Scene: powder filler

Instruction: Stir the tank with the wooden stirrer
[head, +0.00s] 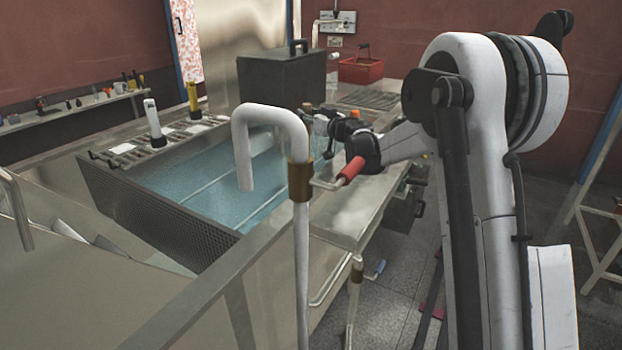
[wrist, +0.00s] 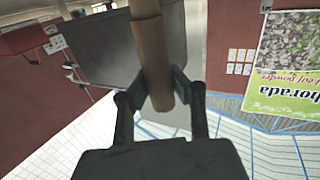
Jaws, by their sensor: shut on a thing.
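The tank (head: 108,205) is a metal basin with blue liquid (head: 205,180) in it, left of centre in the head view. My gripper (head: 318,122) is over the tank's right side, partly behind a bent white pipe. In the wrist view my gripper (wrist: 161,92) is shut on the wooden stirrer (wrist: 153,50), a round brown rod. The rod runs from the top edge of that view to between the fingers, and its near end shows there. The stirrer is not clear in the head view, so I cannot tell whether it touches the liquid.
The bent white pipe (head: 300,240) with a brass collar stands in front. A dark box (head: 282,82) and a red basket (head: 361,70) stand behind the tank. White and yellow handles (head: 152,118) rise at its far left edge. A shelf (head: 70,108) with small items lines the wall.

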